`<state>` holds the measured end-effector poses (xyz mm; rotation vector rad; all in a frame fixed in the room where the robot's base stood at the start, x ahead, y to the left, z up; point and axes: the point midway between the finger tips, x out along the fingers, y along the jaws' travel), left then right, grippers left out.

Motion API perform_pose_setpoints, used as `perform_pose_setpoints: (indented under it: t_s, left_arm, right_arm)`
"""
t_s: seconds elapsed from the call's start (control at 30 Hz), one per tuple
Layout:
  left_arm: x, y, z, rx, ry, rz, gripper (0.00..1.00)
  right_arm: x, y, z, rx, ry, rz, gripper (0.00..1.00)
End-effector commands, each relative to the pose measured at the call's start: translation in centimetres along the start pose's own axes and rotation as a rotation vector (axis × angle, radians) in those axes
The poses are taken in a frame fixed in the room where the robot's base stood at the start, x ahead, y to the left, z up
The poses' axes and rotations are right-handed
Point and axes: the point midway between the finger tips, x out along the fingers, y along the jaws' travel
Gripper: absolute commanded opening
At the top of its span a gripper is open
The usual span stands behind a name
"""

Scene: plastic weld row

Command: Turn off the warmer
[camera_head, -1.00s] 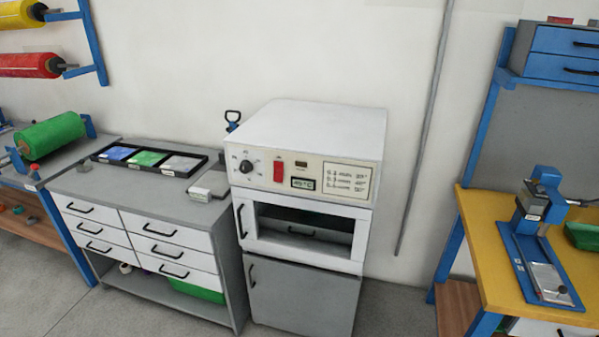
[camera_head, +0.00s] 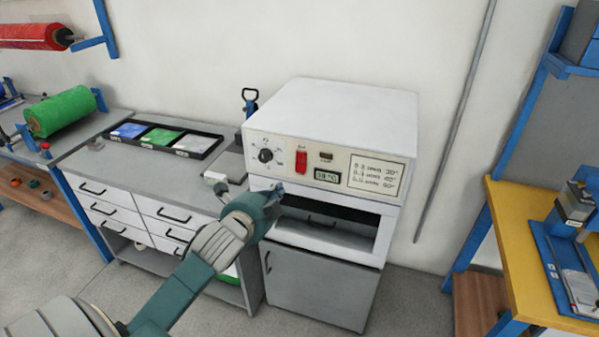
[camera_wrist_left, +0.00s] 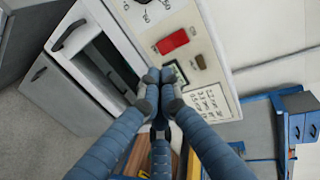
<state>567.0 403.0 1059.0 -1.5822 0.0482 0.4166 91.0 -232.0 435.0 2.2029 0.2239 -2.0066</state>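The warmer (camera_head: 345,108) is a white box unit with a control panel on its upper front. The panel carries a red switch (camera_head: 300,162), a dark round dial (camera_head: 266,155), a small lit display (camera_head: 327,177) and a label with handwritten lines. My left gripper (camera_head: 277,190) is in front of the warmer, just below the panel and lower left of the red switch, apart from the switch. In the left wrist view its fingers (camera_wrist_left: 160,78) meet at the tips with nothing between them, and the red switch (camera_wrist_left: 173,41) lies just beyond them. My right gripper is out of view.
Left of the warmer stands a grey-topped drawer cabinet (camera_head: 75,165) with a black tray (camera_head: 205,146) of coloured sheets. A yellow bench (camera_head: 500,250) stands to the right. The wall right of the warmer is clear apart from a thin pipe (camera_head: 455,120).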

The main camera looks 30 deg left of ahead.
Motion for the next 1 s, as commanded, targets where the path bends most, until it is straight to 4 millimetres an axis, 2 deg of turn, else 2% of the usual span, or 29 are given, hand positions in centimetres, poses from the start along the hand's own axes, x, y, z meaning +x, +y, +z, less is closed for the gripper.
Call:
perform_pose_setpoints:
  t_s: [0.17,0.33,0.8,1.0]
  left_arm:
    - [0.1,0.0,0.0,-0.002,0.000,0.000,0.00]
    - [1.5,-0.1,0.0,-0.005,-0.001,0.000,0.00]
    - [10.1,-0.2,0.0,-0.006,-0.001,0.001,0.00]
    - [12.7,-0.1,0.0,-0.005,0.000,0.001,0.00]
  right_arm:
    - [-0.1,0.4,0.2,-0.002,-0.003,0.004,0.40]
    - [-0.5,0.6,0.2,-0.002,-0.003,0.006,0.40]
    - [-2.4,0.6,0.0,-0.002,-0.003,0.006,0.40]
    - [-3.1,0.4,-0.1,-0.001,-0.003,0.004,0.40]
